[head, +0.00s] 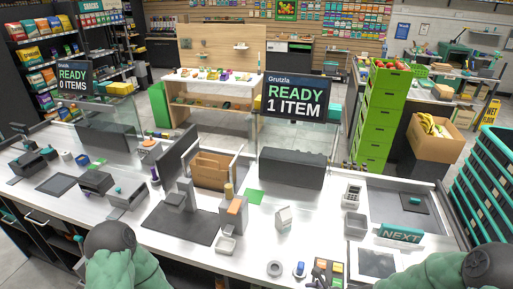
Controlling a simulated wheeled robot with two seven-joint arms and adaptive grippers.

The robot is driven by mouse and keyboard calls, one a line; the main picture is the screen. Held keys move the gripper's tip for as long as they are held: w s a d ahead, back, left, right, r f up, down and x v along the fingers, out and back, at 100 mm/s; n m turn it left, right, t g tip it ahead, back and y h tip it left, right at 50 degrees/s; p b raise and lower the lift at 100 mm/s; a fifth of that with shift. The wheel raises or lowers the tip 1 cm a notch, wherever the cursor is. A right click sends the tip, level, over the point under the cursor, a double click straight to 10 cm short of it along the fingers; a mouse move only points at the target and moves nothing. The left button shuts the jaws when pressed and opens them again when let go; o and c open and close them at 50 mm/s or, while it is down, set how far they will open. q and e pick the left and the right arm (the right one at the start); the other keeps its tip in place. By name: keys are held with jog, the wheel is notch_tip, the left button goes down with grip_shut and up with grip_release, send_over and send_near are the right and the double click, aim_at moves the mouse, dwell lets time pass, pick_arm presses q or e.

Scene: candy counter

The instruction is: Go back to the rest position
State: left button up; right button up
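My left arm (128,265) shows at the bottom left as a green link with a dark grey round joint, in front of the counter's near edge. My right arm (450,270) shows at the bottom right, also green with a dark grey joint. I cannot make out the fingers of either gripper, so I cannot see whether they hold anything. The white counter (190,262) stretches across the view in front of me.
On the counter are a monitor (177,155), a small carton (284,217), a card terminal (353,193), a tape-like ring (275,268) and a NEXT sign (400,233). A sign reading READY 1 ITEM (295,97) stands behind.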

jog(key=s+a+f+n+g+h+b, duration=0.1)
jog(key=s+a+f+n+g+b, duration=0.1)
jog(key=s+f+n, duration=0.4)
jog(key=s+a+f+n+g+h+b, duration=0.1)
jog(key=s+f+n, duration=0.5)
jog(key=f+n, duration=0.8)
notch_tip(320, 180, down, 3)
jog(key=a+h+b, duration=0.1)
jog(key=a+b, duration=0.1)
jog(key=b, duration=0.1)
jog(key=shift+a+r+g+h+b, duration=0.15)
jog(key=shift+g+h+b, duration=0.15)
jog(key=shift+g+b, duration=0.1)
